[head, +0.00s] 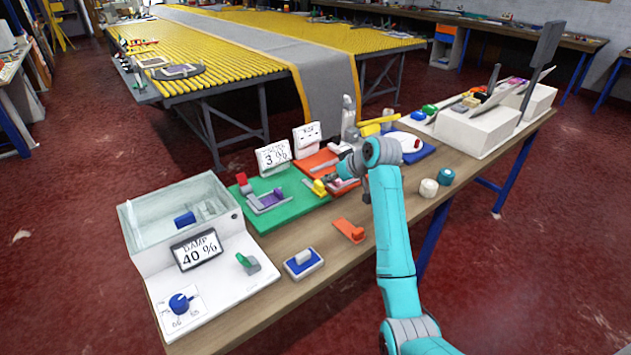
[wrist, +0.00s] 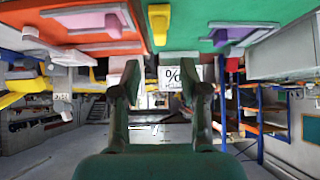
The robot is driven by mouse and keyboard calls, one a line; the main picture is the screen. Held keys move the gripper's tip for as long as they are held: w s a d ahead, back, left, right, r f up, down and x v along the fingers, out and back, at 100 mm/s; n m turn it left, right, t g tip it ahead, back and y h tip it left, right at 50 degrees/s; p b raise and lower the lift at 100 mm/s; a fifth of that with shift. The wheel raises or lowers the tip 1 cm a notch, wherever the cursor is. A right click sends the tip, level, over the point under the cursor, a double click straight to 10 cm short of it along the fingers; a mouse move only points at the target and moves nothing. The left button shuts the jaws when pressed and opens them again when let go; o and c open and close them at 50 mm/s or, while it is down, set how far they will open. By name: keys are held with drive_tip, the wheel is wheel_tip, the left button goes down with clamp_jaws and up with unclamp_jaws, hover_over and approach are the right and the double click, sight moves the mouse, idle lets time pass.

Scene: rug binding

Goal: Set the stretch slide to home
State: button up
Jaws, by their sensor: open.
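No label naming the stretch slide is legible. A purple slide (head: 268,201) sits on a grey track on the green board (head: 290,215), behind which stands a sign reading 3 % (head: 273,157). It also shows in the wrist view (wrist: 234,34). A pink slide (wrist: 90,20) lies on the orange board (wrist: 130,8); my gripper partly covers that board in the head view. A yellow handle (wrist: 159,24) stands near where the boards meet. My gripper (wrist: 160,82) is open, with nothing between its fingers but the view of a sign (wrist: 172,76). In the head view it is small beside the yellow handle (head: 319,187).
A damp unit (head: 190,215) reading 40 % stands at the left with a blue dial (head: 180,303). A blue-based switch (head: 303,263) and an orange piece (head: 349,230) lie in front. White (head: 428,187) and teal (head: 446,176) spools stand to the right.

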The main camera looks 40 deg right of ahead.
sight(319, 183)
drive_tip(key=x, duration=0.9)
drive_tip(key=shift+w+f, duration=0.25)
clamp_jaws()
